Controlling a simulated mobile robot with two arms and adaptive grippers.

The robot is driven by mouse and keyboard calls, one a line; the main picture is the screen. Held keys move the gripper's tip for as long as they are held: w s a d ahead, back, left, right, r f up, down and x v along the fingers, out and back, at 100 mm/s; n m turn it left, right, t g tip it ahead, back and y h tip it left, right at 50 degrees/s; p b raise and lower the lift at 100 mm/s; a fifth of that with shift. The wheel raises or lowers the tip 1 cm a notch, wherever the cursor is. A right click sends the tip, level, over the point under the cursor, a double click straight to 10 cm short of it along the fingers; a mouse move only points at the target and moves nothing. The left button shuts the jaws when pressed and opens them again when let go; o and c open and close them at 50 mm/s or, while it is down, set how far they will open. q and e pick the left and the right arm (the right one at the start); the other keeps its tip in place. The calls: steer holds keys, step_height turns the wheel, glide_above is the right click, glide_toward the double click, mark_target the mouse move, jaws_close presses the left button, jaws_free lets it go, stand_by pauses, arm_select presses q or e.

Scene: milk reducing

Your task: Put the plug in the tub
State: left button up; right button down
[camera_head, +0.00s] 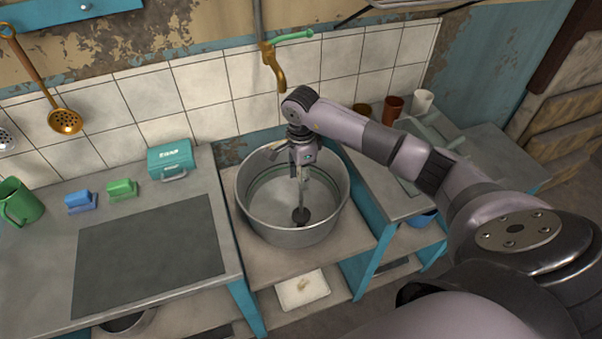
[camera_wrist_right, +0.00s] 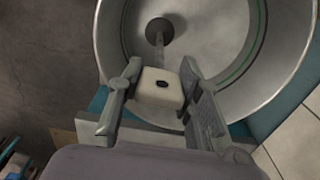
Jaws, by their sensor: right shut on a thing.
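The metal tub (camera_head: 250,205) is a wide round basin in the middle of the head view. My right gripper (camera_head: 303,168) reaches down into it from above and is shut on the plug (camera_head: 301,216). The plug's dark round disc hangs at the end of a thin rod, low inside the tub. I cannot tell whether it touches the floor or covers a drain. In the right wrist view the plug's pale block-shaped handle (camera_wrist_right: 161,88) sits between the fingers, with the rod and dark disc beyond it over the tub (camera_wrist_right: 190,75). My left gripper is not in view.
A gold tap (camera_head: 275,65) hangs above the tub's back. Cups (camera_head: 422,102) stand on the right counter.

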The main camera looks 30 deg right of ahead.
steer(key=shift+f+b, duration=1.7)
steer(key=shift+f, duration=0.65)
steer(key=shift+a+f+b, duration=0.1)
steer(key=shift+f+b, duration=0.45)
steer(key=shift+b, duration=0.35)
steer(key=c, duration=1.1)
jaws_free()
steer(key=shift+o, duration=0.5)
steer(key=o, duration=0.6)
steer(key=shift+c, duration=0.2)
steer(key=shift+r, duration=0.15)
